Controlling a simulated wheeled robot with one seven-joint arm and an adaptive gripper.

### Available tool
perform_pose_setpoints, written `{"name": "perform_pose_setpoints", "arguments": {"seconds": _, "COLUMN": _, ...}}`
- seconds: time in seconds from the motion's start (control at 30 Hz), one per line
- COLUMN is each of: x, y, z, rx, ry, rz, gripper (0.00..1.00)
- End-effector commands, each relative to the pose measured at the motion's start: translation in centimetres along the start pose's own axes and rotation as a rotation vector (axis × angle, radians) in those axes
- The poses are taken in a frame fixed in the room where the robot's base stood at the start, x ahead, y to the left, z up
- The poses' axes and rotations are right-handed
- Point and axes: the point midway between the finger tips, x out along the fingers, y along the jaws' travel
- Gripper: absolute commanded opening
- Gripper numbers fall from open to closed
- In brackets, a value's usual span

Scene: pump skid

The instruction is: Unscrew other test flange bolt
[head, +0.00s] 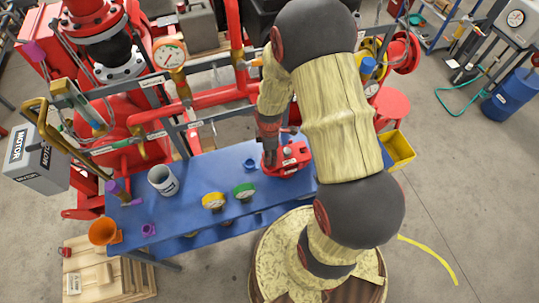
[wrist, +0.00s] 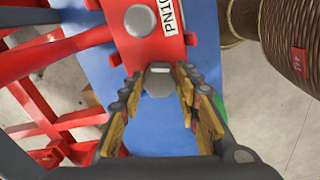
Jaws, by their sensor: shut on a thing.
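The red test flange (head: 291,160) sits on the blue bench at its right part, under my arm. In the wrist view, the red flange (wrist: 128,45) shows a white label reading "PN10". A grey bolt (wrist: 160,82) is at the flange's near edge, between my fingertips. My gripper (wrist: 158,88) is shut on this bolt, with one yellow-padded finger on each side. In the head view, my gripper (head: 270,158) points down beside the flange, and the bolt is too small to make out. A round grey face (wrist: 138,20) shows on the flange further up.
Red pipework (head: 205,99) stands behind. A yellow bin (head: 399,149) is at the right.

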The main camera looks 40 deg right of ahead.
Motion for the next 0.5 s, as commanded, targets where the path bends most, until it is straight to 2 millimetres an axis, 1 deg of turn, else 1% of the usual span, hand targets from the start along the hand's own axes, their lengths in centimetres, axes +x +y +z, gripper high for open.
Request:
{"name": "perform_pose_setpoints", "arguments": {"seconds": 0.13, "x": -0.01, "y": 0.01, "z": 0.0, "rx": 0.0, "ry": 0.0, "rz": 0.0, "gripper": 0.06}}
{"name": "perform_pose_setpoints", "arguments": {"seconds": 0.17, "x": -0.01, "y": 0.02, "z": 0.0, "rx": 0.0, "ry": 0.0, "rz": 0.0, "gripper": 0.33}}
{"name": "perform_pose_setpoints", "arguments": {"seconds": 0.5, "x": 0.0, "y": 0.01, "z": 0.0, "rx": 0.002, "ry": 0.0, "rz": 0.0, "gripper": 0.53}}
